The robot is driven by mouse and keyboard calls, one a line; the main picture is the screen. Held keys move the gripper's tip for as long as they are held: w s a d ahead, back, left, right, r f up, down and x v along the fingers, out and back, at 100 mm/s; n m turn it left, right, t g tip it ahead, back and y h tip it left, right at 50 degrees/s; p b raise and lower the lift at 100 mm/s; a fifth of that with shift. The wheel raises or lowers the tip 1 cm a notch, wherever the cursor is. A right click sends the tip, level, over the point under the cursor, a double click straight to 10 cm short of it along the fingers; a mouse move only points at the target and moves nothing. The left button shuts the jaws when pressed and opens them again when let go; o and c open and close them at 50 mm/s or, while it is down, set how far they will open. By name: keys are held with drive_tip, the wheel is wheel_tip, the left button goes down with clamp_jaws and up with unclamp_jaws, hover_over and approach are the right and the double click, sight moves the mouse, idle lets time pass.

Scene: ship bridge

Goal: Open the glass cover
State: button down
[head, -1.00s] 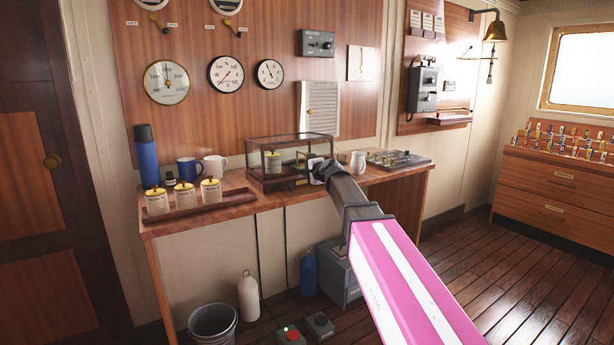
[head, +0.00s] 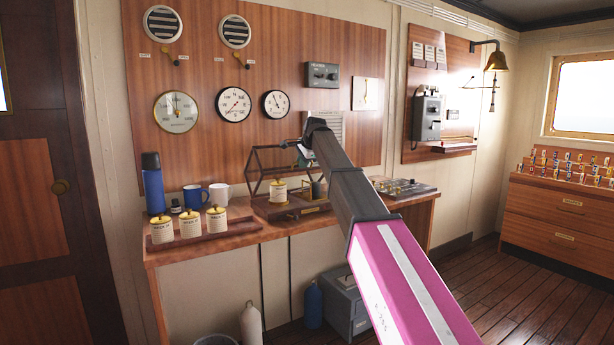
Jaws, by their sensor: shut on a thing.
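The glass cover (head: 258,158) is a clear box with thin dark edges on the desk. It is tilted up off its dark wooden base (head: 273,210), with its front raised. A cream jar with a yellow lid (head: 278,191) stands on the base beneath it. My gripper (head: 306,153) is at the raised upper right part of the cover and shut on it. My arm hides much of the fingers and the cover's right side.
Left of the case, several lidded jars stand on a wooden tray (head: 165,241), with a blue flask (head: 153,184), a blue mug (head: 195,196) and a white mug (head: 217,193) behind. A control panel (head: 405,189) lies right. Gauges and a heater box (head: 321,75) are on the wall.

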sight(292, 150)
drive_tip(key=shift+g+h, duration=0.4)
drive_tip(key=shift+g, duration=0.2)
drive_tip(key=w+a+r, duration=0.1)
drive_tip(key=w, duration=0.1)
drive_tip(key=w+a+r, duration=0.3)
drive_tip(key=w, duration=0.2)
drive_tip(key=shift+a+r, duration=0.35)
drive_tip(key=shift+a, duration=0.05)
drive_tip(key=w+a, duration=0.1)
drive_tip(key=w, duration=0.1)
drive_tip(key=w+a, duration=0.2)
drive_tip(key=w, duration=0.1)
drive_tip(key=w+a, duration=0.2)
drive_tip(key=shift+w+a+r, duration=0.1)
drive_tip(key=shift+w+r, duration=0.3)
drive_tip(key=shift+w+a+f, duration=0.2)
drive_tip(key=shift+w+a, duration=0.3)
drive_tip(key=shift+w, duration=0.15)
drive_tip(key=c, duration=1.3)
unclamp_jaws()
drive_tip(key=shift+r, duration=0.1)
